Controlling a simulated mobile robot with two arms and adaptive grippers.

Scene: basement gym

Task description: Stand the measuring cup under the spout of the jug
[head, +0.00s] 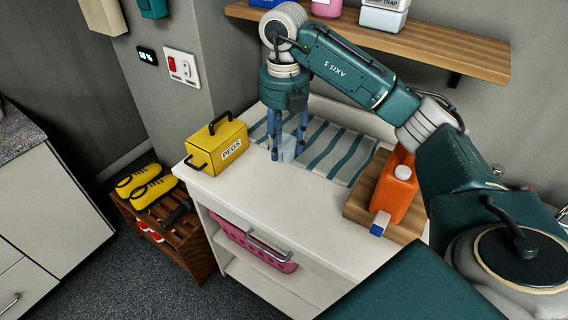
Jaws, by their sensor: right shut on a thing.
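The measuring cup (287,150) is a small, clear, pale-blue cup at the near edge of the striped cloth. My right gripper (287,146) points straight down and is shut on it, with blue fingers on either side. I cannot tell whether the cup touches the surface. The orange jug (398,190) lies on a wooden block to the right, its white cap facing up. Its spout, a blue-and-white tap (379,224), sticks out over the block's front edge. The cup is well left of the spout. My left gripper is not in view.
A yellow pegs box (217,147) stands left of the cup. The striped cloth (340,152) lies at the back of the white worktop (300,202). The wooden block (360,203) bears the jug. A wall shelf (440,48) hangs above. The worktop's front strip is clear.

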